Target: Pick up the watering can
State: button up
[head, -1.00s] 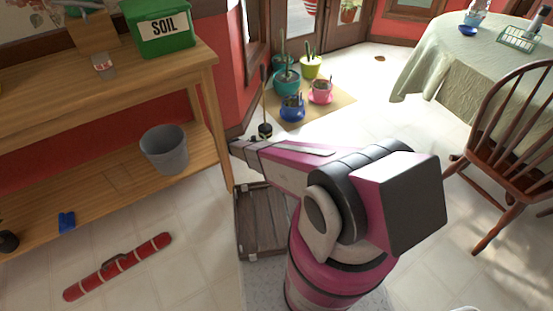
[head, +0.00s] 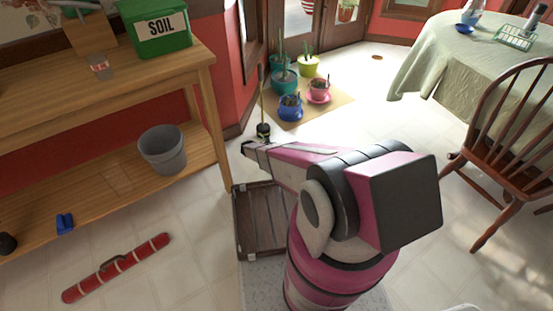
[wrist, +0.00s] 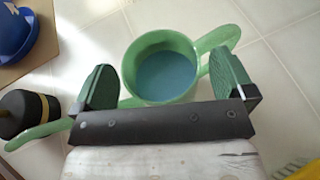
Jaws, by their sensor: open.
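The green watering can (wrist: 126,72) shows in the wrist view, seen from above, with a round open top and a blue inside. A green handle loop reaches to the upper right and a long spout runs to the lower left. My gripper (wrist: 160,64) is open, with one finger on each side of the can's round body. I cannot tell whether either finger touches it. The can does not show in the head view, where my arm blocks part of the floor.
A black-based plunger (head: 263,130) stands beside the potted plants; its base is at left in the wrist view (wrist: 22,112). A blue pot (head: 290,112) is on the tan mat. A wooden bench (head: 110,90), a crate (head: 243,225) and a chair (head: 515,130) flank my arm.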

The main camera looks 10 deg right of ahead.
jog(key=c, duration=1.3)
jog(key=shift+c, duration=1.3)
jog(key=shift+r, duration=0.1)
